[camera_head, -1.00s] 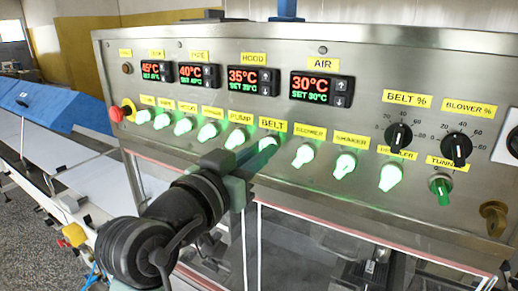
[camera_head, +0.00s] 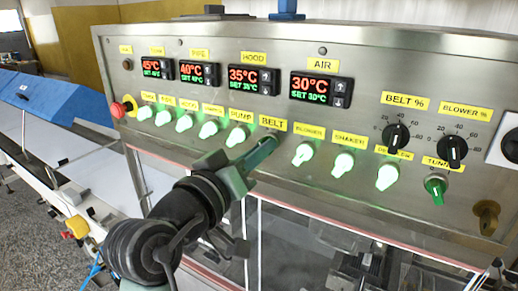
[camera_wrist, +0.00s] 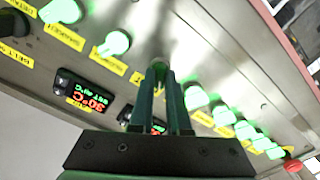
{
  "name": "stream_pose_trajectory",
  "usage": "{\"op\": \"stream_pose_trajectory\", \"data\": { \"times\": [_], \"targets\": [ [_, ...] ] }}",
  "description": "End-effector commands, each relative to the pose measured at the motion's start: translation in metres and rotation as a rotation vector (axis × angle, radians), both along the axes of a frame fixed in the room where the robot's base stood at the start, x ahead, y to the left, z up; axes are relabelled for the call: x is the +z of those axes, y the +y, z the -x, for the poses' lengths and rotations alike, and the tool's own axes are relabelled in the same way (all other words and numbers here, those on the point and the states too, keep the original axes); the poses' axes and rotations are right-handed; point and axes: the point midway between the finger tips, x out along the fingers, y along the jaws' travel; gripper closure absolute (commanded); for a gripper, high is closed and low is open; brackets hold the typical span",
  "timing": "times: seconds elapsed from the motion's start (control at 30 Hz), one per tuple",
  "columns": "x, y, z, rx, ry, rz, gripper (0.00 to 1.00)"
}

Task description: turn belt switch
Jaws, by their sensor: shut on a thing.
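The control panel (camera_head: 370,75) carries a row of knob switches under yellow labels. The yellow BELT label (camera_head: 273,124) sits above the belt switch, which is mostly hidden behind my fingertips. My gripper (camera_head: 267,145) reaches up from the lower left and is shut on the belt switch. In the wrist view, my gripper (camera_wrist: 160,76) has its two dark green fingers almost parallel, with the belt switch (camera_wrist: 159,63) just visible at their tips. No bright green glow shows at this switch, while its neighbours glow green.
The lit pump switch (camera_head: 237,136) is close on the left and the lit blower switch (camera_head: 302,154) on the right. A red stop button (camera_head: 118,110) is at the panel's left end. Clear guard windows (camera_head: 310,235) lie below the panel.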

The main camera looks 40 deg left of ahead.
Motion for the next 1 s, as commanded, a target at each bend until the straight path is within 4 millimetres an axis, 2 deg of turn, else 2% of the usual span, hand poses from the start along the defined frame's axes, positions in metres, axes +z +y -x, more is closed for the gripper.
{"op": "stream_pose_trajectory", "data": {
  "times": [0.3, 0.33, 0.47, 0.5, 0.83, 1.0],
  "targets": [
    [-0.001, 0.0, 0.0, -0.001, 0.001, 0.005, 1.0],
    [-0.001, 0.0, 0.0, -0.001, 0.001, 0.005, 0.81],
    [-0.001, 0.0, 0.0, -0.001, 0.001, 0.004, 0.58],
    [-0.001, 0.0, 0.0, -0.001, 0.001, 0.004, 0.55],
    [-0.001, -0.001, 0.003, 0.0, 0.0, 0.002, 0.55],
    [-0.004, -0.006, 0.026, 0.003, -0.003, -0.001, 0.55]
  ]
}}
